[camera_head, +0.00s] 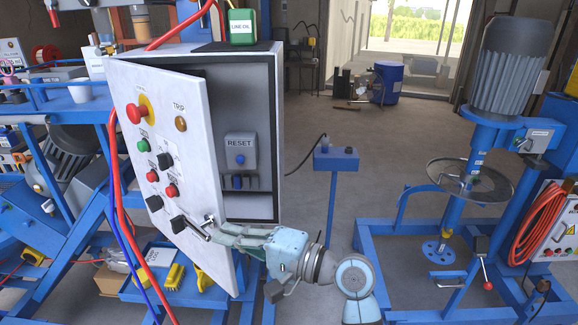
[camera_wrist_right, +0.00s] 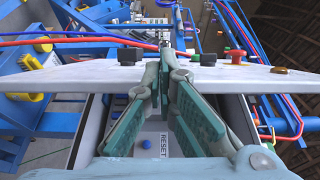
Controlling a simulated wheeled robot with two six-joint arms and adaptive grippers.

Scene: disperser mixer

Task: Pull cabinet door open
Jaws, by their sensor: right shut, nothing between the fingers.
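The cabinet (camera_head: 283,140) is grey, and its white door (camera_head: 178,90) stands open, swung out to the left. The door carries red, green and black buttons and a handle (camera_head: 192,229) low by its free edge. My right gripper (camera_head: 222,233) is at that free edge, next to the handle. Its fingers are shut with nothing between them; I cannot tell if they touch the door. In the right wrist view the fingers (camera_wrist_right: 168,62) reach across the door's edge (camera_wrist_right: 100,75). My left gripper is not in view.
Inside the cabinet is a grey RESET box (camera_head: 240,150) above several switches. A green oil can (camera_head: 242,27) stands on top. A blue post with a control box (camera_head: 336,158) and a mixer stand (camera_head: 470,190) are to the right. Red hoses (camera_head: 115,170) hang left of the door.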

